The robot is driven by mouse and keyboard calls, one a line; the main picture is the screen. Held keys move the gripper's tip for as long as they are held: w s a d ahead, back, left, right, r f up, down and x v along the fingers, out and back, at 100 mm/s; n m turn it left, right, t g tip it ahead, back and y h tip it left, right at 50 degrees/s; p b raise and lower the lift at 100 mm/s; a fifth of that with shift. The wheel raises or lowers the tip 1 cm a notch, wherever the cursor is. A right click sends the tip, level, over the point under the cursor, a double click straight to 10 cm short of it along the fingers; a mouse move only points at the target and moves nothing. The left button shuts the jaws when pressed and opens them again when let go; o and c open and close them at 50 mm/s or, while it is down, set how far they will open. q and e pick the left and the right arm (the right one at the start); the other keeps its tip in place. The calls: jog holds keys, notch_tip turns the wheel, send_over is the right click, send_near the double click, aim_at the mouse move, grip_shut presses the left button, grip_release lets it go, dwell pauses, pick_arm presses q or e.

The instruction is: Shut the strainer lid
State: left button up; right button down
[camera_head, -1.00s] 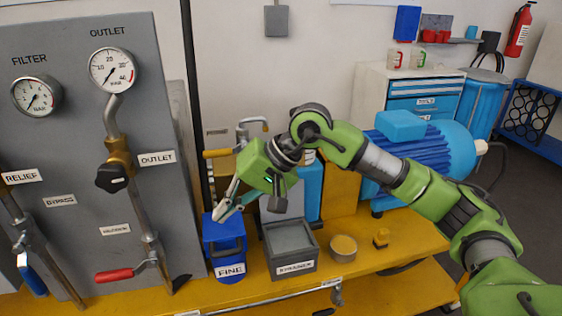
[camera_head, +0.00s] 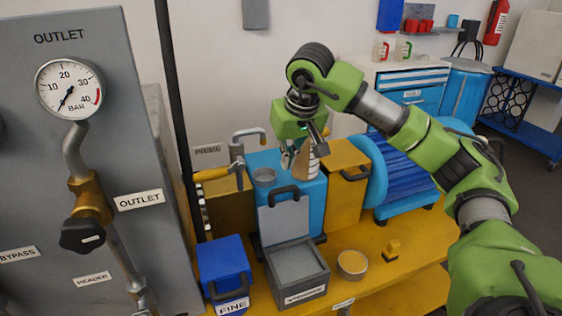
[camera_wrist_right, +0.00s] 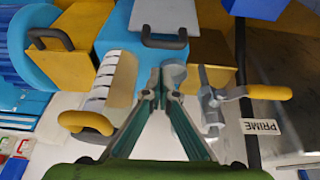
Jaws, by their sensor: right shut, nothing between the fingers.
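The strainer is a grey open-topped box (camera_head: 298,275) on the yellow bench in the head view. Its light grey lid (camera_head: 284,223) stands upright at the back edge, open, with a dark handle (camera_head: 284,192) at its top. In the right wrist view, the lid (camera_wrist_right: 166,15) shows at the top with its handle (camera_wrist_right: 165,40). My right gripper (camera_head: 288,163) is shut and empty, above the lid and apparently behind it, next to a white-and-tan striped cylinder. Its fingertips (camera_wrist_right: 160,78) appear apart from the handle. My left gripper is not in view.
A blue box (camera_head: 224,270) marked FINE stands left of the strainer. A round yellow-topped tin (camera_head: 352,264) and a small yellow block (camera_head: 391,251) lie right. Behind are a blue box (camera_head: 309,215), a yellow box (camera_head: 347,190) and a yellow-handled valve (camera_head: 212,174).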

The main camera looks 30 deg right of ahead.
jog(key=x, duration=0.4)
jog(key=shift+s+f, duration=0.1)
jog(key=shift+f, duration=0.3)
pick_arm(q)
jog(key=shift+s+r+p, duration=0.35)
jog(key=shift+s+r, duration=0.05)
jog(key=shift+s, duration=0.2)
pick_arm(e)
jog(key=x, duration=0.3)
jog(key=shift+w+f, duration=0.2)
jog(key=shift+w, duration=0.05)
